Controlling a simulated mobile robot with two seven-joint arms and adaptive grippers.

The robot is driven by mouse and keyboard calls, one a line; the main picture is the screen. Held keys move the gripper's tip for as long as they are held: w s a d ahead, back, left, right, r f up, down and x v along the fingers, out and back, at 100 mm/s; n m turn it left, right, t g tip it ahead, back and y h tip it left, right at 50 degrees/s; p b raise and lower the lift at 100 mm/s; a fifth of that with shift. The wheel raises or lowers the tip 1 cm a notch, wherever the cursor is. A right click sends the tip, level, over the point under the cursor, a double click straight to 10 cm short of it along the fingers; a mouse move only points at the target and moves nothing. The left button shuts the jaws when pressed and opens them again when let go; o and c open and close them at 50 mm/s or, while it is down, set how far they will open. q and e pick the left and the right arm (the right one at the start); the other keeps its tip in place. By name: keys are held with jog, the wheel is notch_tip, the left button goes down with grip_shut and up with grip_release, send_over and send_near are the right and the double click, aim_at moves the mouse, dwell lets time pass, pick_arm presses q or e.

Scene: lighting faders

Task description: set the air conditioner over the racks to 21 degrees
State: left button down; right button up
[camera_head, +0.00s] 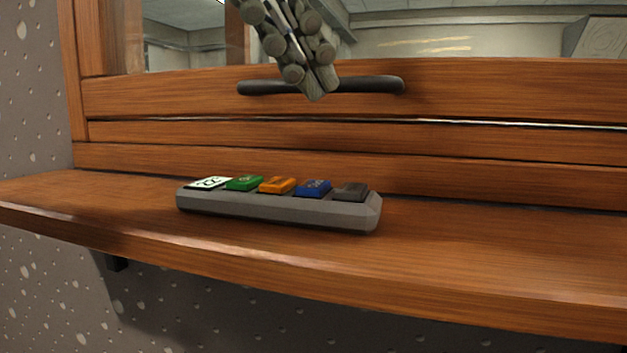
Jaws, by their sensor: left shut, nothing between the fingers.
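A grey control bar (280,208) lies on the wooden ledge. On its top, from left to right, are a small white display (209,183), a green button (245,183), an orange button (278,185), a blue button (314,188) and a dark grey button (351,192). The display has dark digits that look like 22, but they are small and slanted. My left gripper (316,94) points down at the top, shut and empty, above and behind the bar and apart from it. My right gripper is out of view. I see no air conditioner unit.
A black bar handle (372,85) is on the wooden window frame (170,97), just behind my left fingertips in the picture. The ledge (480,250) is clear on both sides of the control bar. A speckled grey wall (35,90) is at the left.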

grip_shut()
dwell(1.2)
